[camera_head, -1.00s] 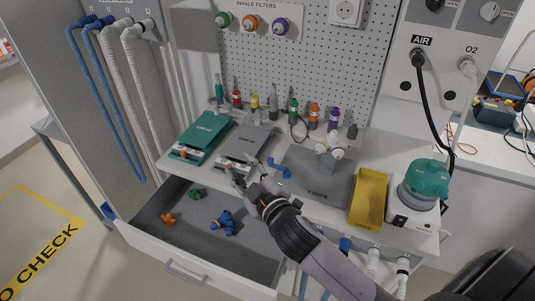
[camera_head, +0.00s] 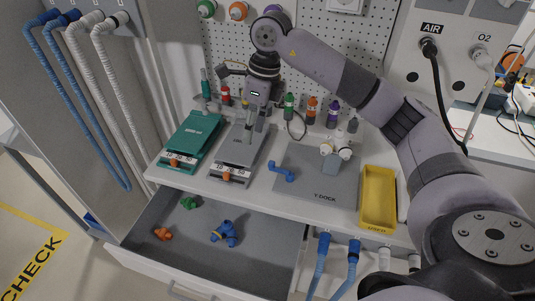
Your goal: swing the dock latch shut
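The grey dock plate (camera_head: 305,190), marked "Y DOCK", lies on the white counter. A blue bent lever (camera_head: 282,171), which looks like the dock latch, lies at its left side. A white Y-shaped connector (camera_head: 337,148) on a grey-blue block stands at the plate's right back. My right gripper (camera_head: 252,136) points down over the grey board left of the dock, apart from the blue lever. Its fingers are small and partly overlap, so their opening is unclear, and I see nothing held. My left gripper is out of view.
A teal board (camera_head: 192,140) and grey board (camera_head: 232,158) lie left of the dock, with several bottles behind. A yellow tray (camera_head: 378,199) is right. An open drawer (camera_head: 185,235) below holds coloured parts. My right arm spans the right side.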

